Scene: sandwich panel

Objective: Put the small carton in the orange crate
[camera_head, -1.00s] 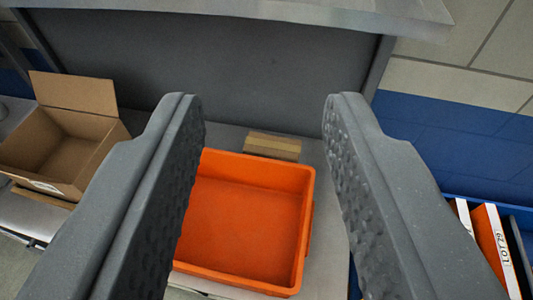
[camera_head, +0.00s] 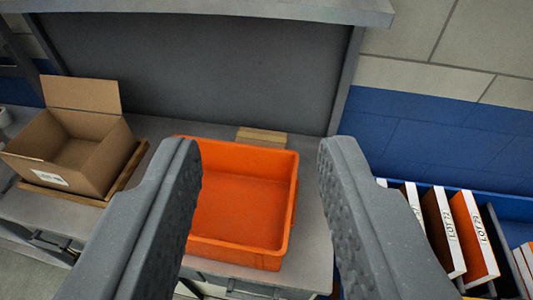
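The small carton (camera_head: 262,137) is a flat tan box on the grey bench, just behind the back rim of the orange crate, which hides its lower part. The orange crate (camera_head: 238,257) stands on the bench and looks empty; its left part is hidden behind my left finger. My gripper (camera_head: 260,158) is open with nothing between its two dark grey fingers. In the picture the crate and the carton show between the fingers, beyond them.
An open cardboard box (camera_head: 95,172) sits on a brown board at the left of the bench. A blue bin (camera_head: 508,203) with white and orange "LOT" files stands at the right. A dark back panel (camera_head: 220,70) and a grey shelf edge (camera_head: 200,10) rise behind the bench.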

